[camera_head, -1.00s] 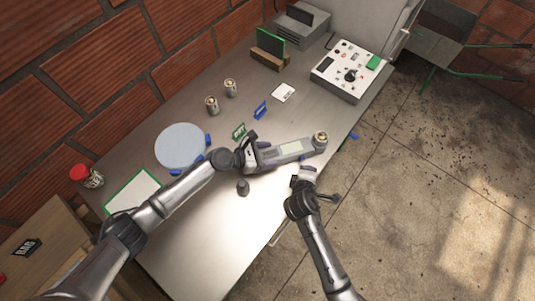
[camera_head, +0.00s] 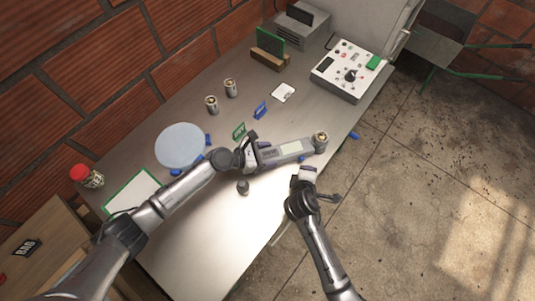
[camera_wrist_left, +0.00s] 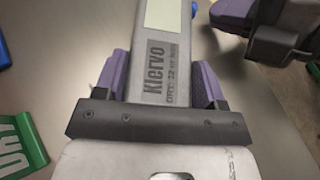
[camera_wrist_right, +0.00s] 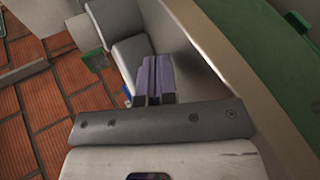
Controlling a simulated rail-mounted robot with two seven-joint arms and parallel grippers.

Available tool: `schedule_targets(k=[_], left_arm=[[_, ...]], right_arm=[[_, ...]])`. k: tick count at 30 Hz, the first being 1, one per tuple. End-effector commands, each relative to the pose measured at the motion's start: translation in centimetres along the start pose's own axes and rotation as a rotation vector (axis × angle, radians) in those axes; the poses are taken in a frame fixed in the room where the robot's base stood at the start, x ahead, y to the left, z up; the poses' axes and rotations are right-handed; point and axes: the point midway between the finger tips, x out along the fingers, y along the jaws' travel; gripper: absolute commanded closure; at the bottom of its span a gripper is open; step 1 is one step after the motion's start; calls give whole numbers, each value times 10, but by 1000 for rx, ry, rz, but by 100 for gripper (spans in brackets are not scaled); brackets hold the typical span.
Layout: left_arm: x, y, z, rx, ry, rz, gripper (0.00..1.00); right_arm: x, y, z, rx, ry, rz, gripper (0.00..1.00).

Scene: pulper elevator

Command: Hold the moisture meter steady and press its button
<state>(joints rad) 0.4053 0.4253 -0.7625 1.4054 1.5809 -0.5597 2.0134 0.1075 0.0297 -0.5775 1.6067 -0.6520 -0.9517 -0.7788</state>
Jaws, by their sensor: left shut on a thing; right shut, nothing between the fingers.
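The moisture meter (camera_head: 290,149) is a long grey device with a pale screen, lying low over the steel table, with a round metal cup at its far end. My left gripper (camera_head: 258,154) is shut on its near end. In the left wrist view the purple fingers sit on both sides of the meter body (camera_wrist_left: 165,70), which is marked "Klervo". My right gripper (camera_head: 307,174) is shut and empty, beside the meter at the table's front edge, apart from it. In the right wrist view its purple fingers (camera_wrist_right: 152,80) are together. I cannot make out the button.
A green DRY sign (camera_head: 239,131), a blue sign (camera_head: 260,110) and a white card (camera_head: 284,92) stand or lie behind the meter. Two cans (camera_head: 211,104), a round pale disc (camera_head: 180,145) and a control box (camera_head: 349,72) are farther off. A small dark weight (camera_head: 243,187) is in front.

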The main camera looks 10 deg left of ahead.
Motion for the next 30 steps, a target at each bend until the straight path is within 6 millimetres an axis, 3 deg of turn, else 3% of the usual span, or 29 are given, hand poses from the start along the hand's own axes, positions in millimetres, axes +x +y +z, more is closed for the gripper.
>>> schedule_targets(k=[30], left_arm=[[0, 0, 0, -1, 1, 0, 72]], right_arm=[[6, 5, -5, 0, 0, 0, 100]])
